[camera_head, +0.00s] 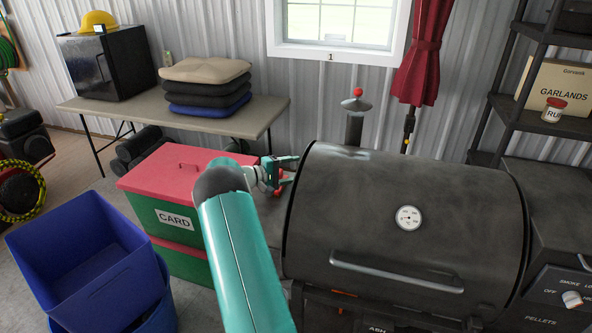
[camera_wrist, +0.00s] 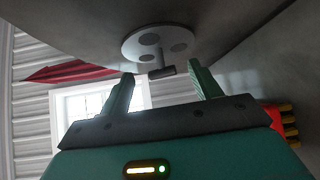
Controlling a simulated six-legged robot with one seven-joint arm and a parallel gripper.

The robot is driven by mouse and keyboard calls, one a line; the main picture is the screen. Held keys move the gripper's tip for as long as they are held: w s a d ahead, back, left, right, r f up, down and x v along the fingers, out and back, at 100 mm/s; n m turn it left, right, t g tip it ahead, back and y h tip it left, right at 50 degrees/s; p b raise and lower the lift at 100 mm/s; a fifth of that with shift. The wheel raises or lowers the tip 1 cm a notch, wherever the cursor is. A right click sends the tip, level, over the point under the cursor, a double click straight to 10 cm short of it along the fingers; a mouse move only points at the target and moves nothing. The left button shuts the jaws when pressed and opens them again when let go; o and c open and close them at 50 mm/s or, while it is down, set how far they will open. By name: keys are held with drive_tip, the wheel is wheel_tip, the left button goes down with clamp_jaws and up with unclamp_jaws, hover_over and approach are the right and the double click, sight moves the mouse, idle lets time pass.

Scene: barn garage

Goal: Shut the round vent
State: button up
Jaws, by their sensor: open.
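The round vent (camera_wrist: 145,45) is a pale disc with several darker round holes, set on the end wall of the smoker's drum. A short dark tab (camera_wrist: 162,72) sticks out from it. In the head view the vent is hidden on the drum's left end, but the smoker's dark barrel (camera_head: 400,260) shows. My gripper (camera_head: 292,170) is beside that left end. In the wrist view my gripper (camera_wrist: 163,74) is open, with its fingertips apart on either side of the tab. I cannot tell whether a finger touches it.
A table (camera_head: 240,118) with cushions stands behind. The chimney (camera_head: 354,128) rises behind the drum. A shelf (camera_head: 545,122) is at the right.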

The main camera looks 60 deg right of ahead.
drive_tip(key=shift+x, duration=1)
drive_tip(key=c, duration=0.9)
drive_tip(key=shift+f+m+g+h, duration=0.2)
drive_tip(key=shift+m+g+h, duration=0.95)
drive_tip(key=shift+m, duration=0.55)
